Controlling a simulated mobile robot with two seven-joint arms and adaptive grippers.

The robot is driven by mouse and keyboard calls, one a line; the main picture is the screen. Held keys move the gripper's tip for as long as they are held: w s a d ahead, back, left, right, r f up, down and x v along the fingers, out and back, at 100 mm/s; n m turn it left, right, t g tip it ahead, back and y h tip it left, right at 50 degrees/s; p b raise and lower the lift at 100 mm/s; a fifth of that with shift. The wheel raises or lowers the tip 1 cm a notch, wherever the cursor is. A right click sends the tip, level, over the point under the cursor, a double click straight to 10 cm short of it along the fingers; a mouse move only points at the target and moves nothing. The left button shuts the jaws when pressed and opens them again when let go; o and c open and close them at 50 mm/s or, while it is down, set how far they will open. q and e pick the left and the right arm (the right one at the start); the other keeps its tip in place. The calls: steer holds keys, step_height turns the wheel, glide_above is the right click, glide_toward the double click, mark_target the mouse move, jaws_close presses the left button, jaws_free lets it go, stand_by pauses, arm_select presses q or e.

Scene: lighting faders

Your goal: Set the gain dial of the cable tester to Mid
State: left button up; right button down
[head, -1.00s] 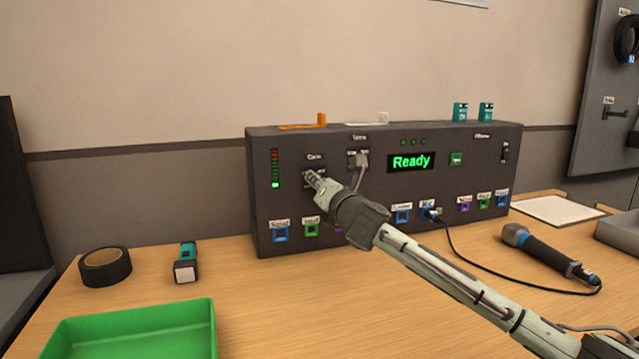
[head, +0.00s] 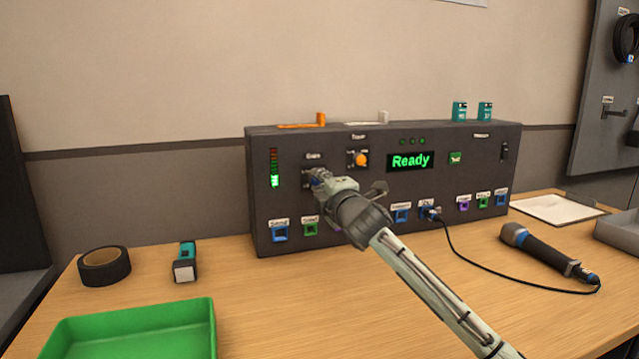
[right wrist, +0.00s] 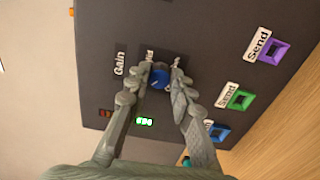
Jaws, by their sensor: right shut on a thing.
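The cable tester (head: 420,185) is a dark box at the back of the table, with a green "Ready" display (head: 410,161). Its gain dial (right wrist: 160,77) is a blue knob under the "Gain" label, seen in the right wrist view. My right gripper (right wrist: 161,68) is shut on the dial, one finger on each side. In the head view the right gripper (head: 318,180) covers the dial and most of its position labels. In the right wrist view the fingers partly hide those labels, so I cannot read the dial's setting. My left gripper is not in view.
An orange knob (head: 362,159) sits right of the gain dial. Colored sockets line the tester's lower front, with a microphone (head: 540,250) cabled to one.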

steer(key=m, duration=0.4)
steer(key=shift+f+m, duration=0.1)
steer(key=shift+m, duration=0.2)
steer(key=m, duration=0.4)
steer(key=shift+f+m, duration=0.1)
steer(key=shift+m, duration=0.2)
steer(key=m, duration=0.4)
steer(key=shift+a+m, duration=0.15)
steer(key=shift+m, duration=2.35)
steer(key=c, duration=1.3)
jaws_free()
